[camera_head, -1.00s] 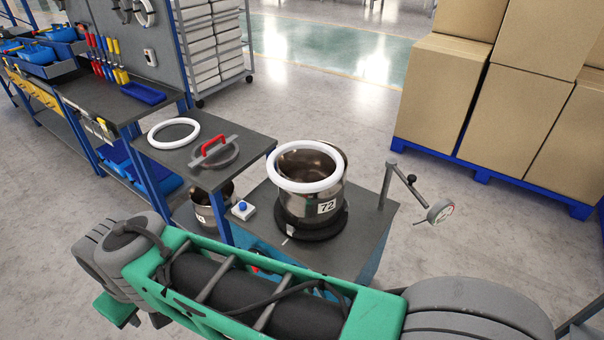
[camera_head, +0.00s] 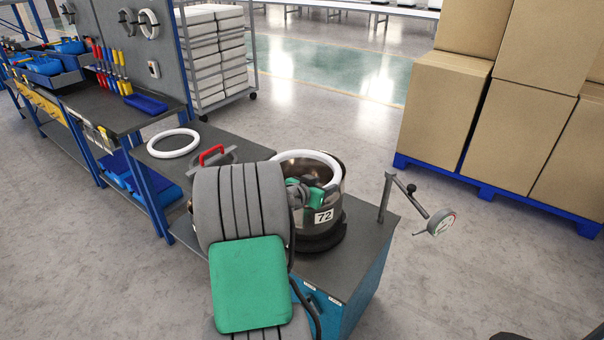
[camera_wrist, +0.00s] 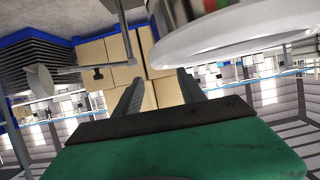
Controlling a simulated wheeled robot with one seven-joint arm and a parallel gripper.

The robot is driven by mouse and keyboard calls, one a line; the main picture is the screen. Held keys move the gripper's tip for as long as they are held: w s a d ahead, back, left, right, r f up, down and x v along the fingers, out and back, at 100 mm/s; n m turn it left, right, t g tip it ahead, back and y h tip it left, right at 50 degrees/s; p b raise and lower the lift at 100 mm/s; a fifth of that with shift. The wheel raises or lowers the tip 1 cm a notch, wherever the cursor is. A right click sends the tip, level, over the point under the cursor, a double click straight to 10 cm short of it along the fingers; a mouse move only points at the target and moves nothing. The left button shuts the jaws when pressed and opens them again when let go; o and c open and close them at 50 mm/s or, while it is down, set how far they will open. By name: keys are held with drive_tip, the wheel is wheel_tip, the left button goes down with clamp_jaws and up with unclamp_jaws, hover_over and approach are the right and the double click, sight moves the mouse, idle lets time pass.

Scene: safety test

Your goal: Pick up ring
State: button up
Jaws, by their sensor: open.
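A white ring (camera_head: 328,160) sits on top of a shiny metal pot (camera_head: 328,219) marked 72. My arm hides the near left part of this ring. Another white ring (camera_head: 173,143) lies flat on the dark side table at left. My gripper (camera_wrist: 160,86) is open, with its two fingers apart and nothing seen between them. In the wrist view a large white rim, apparently the pot's ring (camera_wrist: 235,32), lies to the upper right of the fingers, apart from them. In the head view the gripper end is at the pot's near side, and its fingertips cannot be made out.
A red-handled lid (camera_head: 211,155) lies on the side table (camera_head: 235,136). A gauge on a post (camera_head: 438,222) stands right of the pot. Stacked cardboard boxes (camera_head: 445,108) stand on a blue pallet at right. A tool bench (camera_head: 110,108) is at left. Open floor lies behind.

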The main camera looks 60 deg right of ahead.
sight(331, 181)
drive_tip(key=x, duration=0.2)
drive_tip(key=p+x, duration=0.1)
drive_tip(key=x, duration=0.4)
drive_tip(key=shift+w+d+f+p, duration=0.2)
drive_tip(key=shift+w+f+p, duration=0.05)
drive_tip(key=shift+p, duration=0.05)
clamp_jaws()
drive_tip(key=shift+r, duration=0.1)
idle(0.9)
